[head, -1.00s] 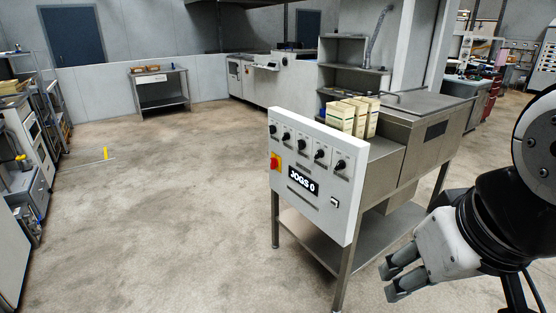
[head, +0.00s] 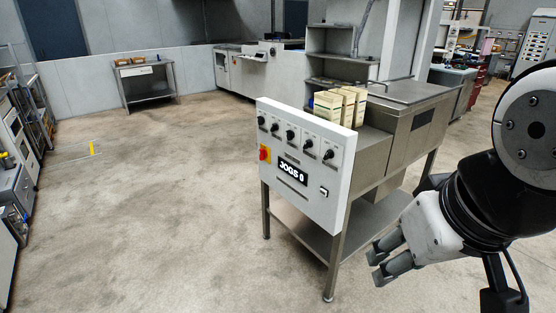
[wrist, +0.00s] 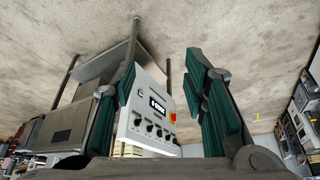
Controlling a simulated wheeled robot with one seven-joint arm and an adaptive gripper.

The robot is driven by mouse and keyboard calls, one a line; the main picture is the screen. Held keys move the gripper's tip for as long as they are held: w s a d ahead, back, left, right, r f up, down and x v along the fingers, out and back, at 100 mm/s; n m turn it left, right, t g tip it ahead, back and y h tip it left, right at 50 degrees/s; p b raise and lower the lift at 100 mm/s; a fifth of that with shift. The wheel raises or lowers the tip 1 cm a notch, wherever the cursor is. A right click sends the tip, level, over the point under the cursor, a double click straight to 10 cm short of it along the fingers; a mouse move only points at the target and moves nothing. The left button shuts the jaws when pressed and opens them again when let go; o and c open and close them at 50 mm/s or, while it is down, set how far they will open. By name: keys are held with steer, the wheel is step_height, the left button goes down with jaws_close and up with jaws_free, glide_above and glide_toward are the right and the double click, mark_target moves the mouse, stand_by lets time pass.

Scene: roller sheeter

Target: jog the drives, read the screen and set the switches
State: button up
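A white control panel (head: 330,167) is fixed on the front end of a steel machine. A row of several black rotary switches (head: 291,135) runs along its top. A red knob on a yellow plate (head: 265,153) is at its left edge.
Cream boxes (head: 328,106) stand on the machine behind the panel. Steel legs and a lower shelf (head: 315,236) are below. A side table (head: 146,72) stands at the back left, shelving at the left edge. The floor left of the machine is clear.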

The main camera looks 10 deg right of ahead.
jaws_close()
stand_by(1.3)
